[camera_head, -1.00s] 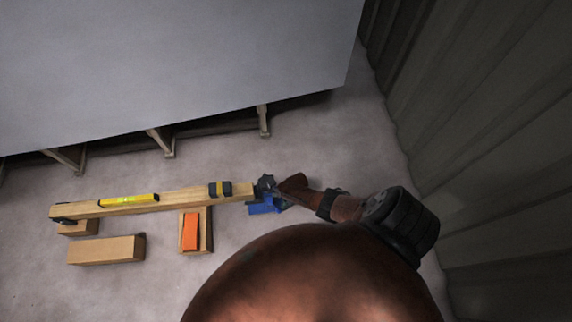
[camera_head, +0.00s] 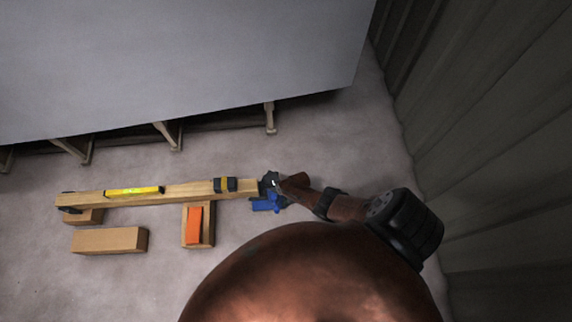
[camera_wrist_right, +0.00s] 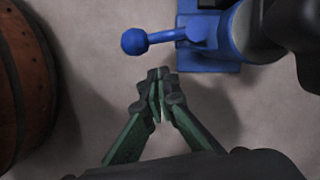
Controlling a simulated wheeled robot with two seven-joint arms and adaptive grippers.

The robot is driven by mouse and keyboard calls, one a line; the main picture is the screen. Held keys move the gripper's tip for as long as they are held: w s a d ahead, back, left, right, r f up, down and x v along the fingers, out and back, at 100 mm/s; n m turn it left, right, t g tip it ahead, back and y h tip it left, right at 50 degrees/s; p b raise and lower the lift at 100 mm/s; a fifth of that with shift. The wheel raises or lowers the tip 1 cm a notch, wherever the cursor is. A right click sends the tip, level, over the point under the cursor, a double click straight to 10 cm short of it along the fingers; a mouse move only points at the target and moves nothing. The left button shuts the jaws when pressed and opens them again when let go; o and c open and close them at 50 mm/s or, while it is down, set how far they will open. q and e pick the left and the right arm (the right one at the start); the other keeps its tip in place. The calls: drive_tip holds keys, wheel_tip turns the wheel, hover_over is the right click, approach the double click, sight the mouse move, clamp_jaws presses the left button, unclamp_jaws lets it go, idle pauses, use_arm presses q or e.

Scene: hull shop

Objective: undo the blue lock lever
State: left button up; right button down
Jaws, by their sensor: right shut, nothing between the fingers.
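The blue lock lever (camera_wrist_right: 165,37) shows at the top of the right wrist view, a bar with a round knob at its left end, on a blue base (camera_wrist_right: 212,56). In the head view the blue fixture (camera_head: 266,203) sits at the right end of the wooden beam, partly hidden by my right arm. My right gripper (camera_wrist_right: 159,76) is shut and empty, its fingertips just below the lever and apart from it in the picture. In the head view the right gripper (camera_head: 272,182) is small and dark beside the blue fixture. My left gripper is not in view.
A wooden beam (camera_head: 200,188) carries a yellow level (camera_head: 134,191) and a black-and-yellow tape measure (camera_head: 225,184). Wooden blocks (camera_head: 110,240) and an orange piece (camera_head: 194,225) lie nearby.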

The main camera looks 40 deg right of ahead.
use_arm(q)
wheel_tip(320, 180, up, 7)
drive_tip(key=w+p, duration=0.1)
drive_tip(key=p, duration=0.6)
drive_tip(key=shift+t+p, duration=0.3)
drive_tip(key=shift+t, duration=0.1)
use_arm(e)
drive_tip(key=s+d+r, duration=0.4)
drive_tip(key=d+r, duration=0.1)
drive_tip(key=r, duration=0.4)
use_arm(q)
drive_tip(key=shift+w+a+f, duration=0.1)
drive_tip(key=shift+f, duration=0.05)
